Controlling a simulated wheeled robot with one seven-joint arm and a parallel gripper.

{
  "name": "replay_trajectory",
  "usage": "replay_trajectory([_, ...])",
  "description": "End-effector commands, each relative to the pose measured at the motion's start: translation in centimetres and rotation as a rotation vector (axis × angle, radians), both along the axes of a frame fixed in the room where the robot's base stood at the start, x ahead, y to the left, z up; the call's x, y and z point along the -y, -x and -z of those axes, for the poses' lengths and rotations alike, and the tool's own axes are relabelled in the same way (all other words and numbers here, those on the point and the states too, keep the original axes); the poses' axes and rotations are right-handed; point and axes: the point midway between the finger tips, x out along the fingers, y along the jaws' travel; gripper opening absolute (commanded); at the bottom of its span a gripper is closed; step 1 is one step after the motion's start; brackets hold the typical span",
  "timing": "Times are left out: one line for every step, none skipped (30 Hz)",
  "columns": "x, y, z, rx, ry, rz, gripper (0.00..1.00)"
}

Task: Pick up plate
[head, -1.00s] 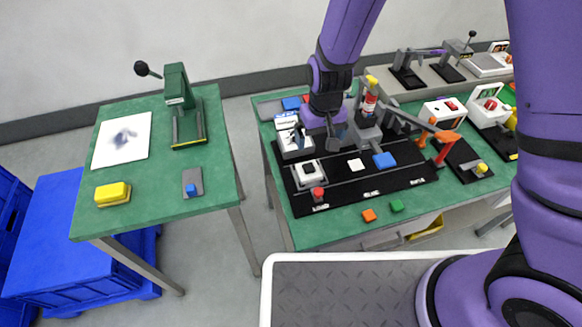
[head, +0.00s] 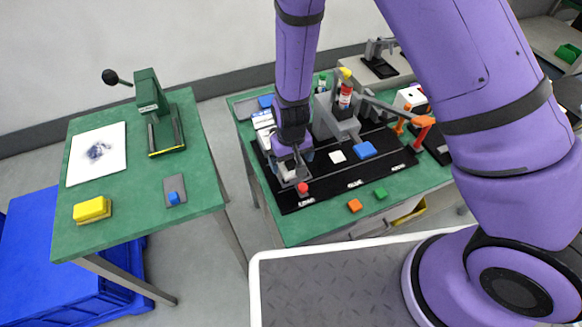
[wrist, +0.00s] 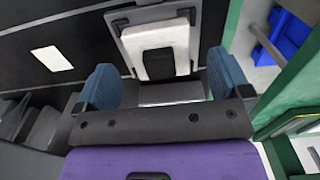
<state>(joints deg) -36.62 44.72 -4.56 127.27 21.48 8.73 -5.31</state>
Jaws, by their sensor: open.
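My gripper (head: 293,160) is open over the front left of the black mat, above a white square block with a black pad (wrist: 158,50). In the wrist view my two blue-grey fingers (wrist: 162,78) stand apart, with the block ahead of the gap between them, and nothing is held. In the head view my gripper partly hides this block (head: 288,172). A small flat white square (head: 337,156) lies on the mat to the right; it also shows in the wrist view (wrist: 51,58). I cannot tell which of these is the plate.
A red button (head: 303,189) stands close to my gripper. A blue block (head: 364,149) and a grey fixture with a red-and-white cylinder (head: 345,97) are to the right. Orange (head: 355,205) and green (head: 380,193) blocks lie at the front edge. A separate green table (head: 130,212) stands left.

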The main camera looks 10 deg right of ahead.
Motion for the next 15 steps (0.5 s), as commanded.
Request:
replay_trajectory([0.0,0.0,0.7,-0.003,0.001,0.0,0.96])
replay_trajectory([0.0,0.0,1.1,-0.003,0.001,0.0,0.96])
replay_trajectory([0.0,0.0,1.4,-0.002,0.001,0.0,0.96])
replay_trajectory([0.0,0.0,1.7,-0.002,0.001,0.0,0.96])
replay_trajectory([0.0,0.0,1.9,-0.001,0.0,0.001,0.96])
replay_trajectory([0.0,0.0,2.0,0.0,0.0,0.001,0.96])
replay_trajectory([0.0,0.0,2.1,0.0,-0.001,0.001,0.96])
replay_trajectory([0.0,0.0,2.2,0.001,-0.001,0.001,0.96])
replay_trajectory([0.0,0.0,2.2,0.001,-0.001,0.001,0.96])
replay_trajectory([0.0,0.0,2.2,0.001,-0.001,0.001,0.96])
replay_trajectory([0.0,0.0,2.2,0.001,-0.001,0.0,0.96])
replay_trajectory([0.0,0.0,2.2,0.001,-0.001,0.0,0.96])
replay_trajectory([0.0,0.0,2.2,0.001,-0.001,0.0,0.96])
replay_trajectory([0.0,0.0,2.2,0.001,-0.001,0.0,0.96])
replay_trajectory([0.0,0.0,2.2,0.001,-0.001,0.0,0.89])
